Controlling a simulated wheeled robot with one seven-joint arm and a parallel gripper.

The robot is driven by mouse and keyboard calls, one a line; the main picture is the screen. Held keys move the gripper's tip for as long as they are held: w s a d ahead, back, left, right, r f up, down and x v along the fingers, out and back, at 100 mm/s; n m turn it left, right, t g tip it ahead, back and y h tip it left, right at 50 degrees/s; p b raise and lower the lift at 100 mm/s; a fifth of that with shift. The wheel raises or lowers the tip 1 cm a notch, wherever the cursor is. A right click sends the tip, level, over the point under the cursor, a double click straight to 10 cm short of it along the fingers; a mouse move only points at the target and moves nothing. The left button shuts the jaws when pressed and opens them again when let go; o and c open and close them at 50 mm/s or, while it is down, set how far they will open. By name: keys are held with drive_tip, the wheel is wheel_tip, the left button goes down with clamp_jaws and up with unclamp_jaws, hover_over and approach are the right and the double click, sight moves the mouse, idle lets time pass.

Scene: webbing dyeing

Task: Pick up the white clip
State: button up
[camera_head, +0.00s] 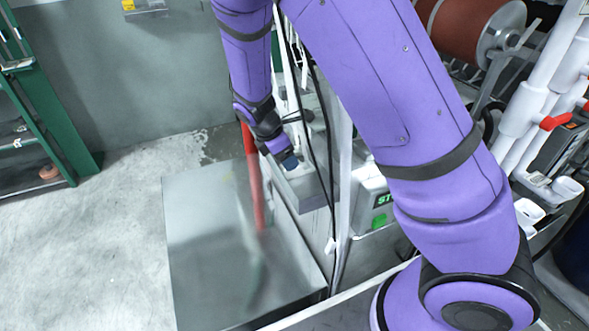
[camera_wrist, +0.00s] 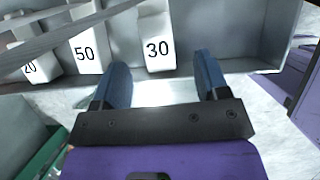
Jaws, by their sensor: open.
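My gripper (camera_wrist: 161,66) is open in the wrist view, its two blue fingers apart with nothing held between them. A white piece marked 30 (camera_wrist: 157,38) stands just beyond the fingertips, in line with the gap. White pieces marked 50 (camera_wrist: 86,45) and 20 (camera_wrist: 32,66) stand to its left. I cannot tell which of these, if any, is the white clip. In the head view my gripper (camera_head: 288,162) is at the grey metal trough (camera_head: 302,190), and the white pieces are not clearly visible there.
Dark cables (camera_head: 318,120) and a white post (camera_head: 343,170) are close to the right of my gripper. A green rack (camera_head: 45,110) stands at left. The concrete floor (camera_head: 100,230) is clear.

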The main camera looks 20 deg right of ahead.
drive_tip(key=shift+x, duration=2.65)
drive_tip(key=shift+w, duration=0.15)
drive_tip(key=c, duration=1)
